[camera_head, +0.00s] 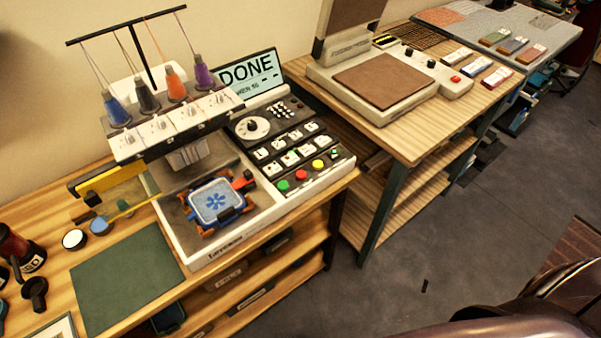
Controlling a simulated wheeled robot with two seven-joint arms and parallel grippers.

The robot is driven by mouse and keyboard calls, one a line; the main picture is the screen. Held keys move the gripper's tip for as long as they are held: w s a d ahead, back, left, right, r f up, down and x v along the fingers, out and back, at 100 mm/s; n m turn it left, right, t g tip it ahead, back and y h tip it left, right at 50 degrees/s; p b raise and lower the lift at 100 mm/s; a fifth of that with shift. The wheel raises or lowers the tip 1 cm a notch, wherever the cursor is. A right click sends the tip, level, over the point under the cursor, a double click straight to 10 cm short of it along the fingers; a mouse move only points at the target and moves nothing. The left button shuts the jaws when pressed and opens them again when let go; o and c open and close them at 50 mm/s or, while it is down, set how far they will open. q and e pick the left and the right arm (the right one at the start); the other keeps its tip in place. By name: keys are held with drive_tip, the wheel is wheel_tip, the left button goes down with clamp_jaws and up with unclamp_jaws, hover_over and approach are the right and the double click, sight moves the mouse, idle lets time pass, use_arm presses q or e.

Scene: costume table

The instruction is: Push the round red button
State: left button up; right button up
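A round red button (301,175) sits on the front row of the embroidery machine's control panel (342,168), between a green button (283,186) and a yellow button (318,165). A second small red button (455,79) is on the heat press to the right; its exact shape is too small to tell. The screen (250,72) above the panel reads "DONE". A hoop (216,203) with a blue flower design lies on the machine bed below the needles. Neither of my grippers shows in the head view.
Thread cones (176,88) stand on the machine's head, left of the panel. A green mat (128,277) lies on the wooden table at left. The heat press (385,85) stands on a second table. Open grey floor (390,265) lies in front.

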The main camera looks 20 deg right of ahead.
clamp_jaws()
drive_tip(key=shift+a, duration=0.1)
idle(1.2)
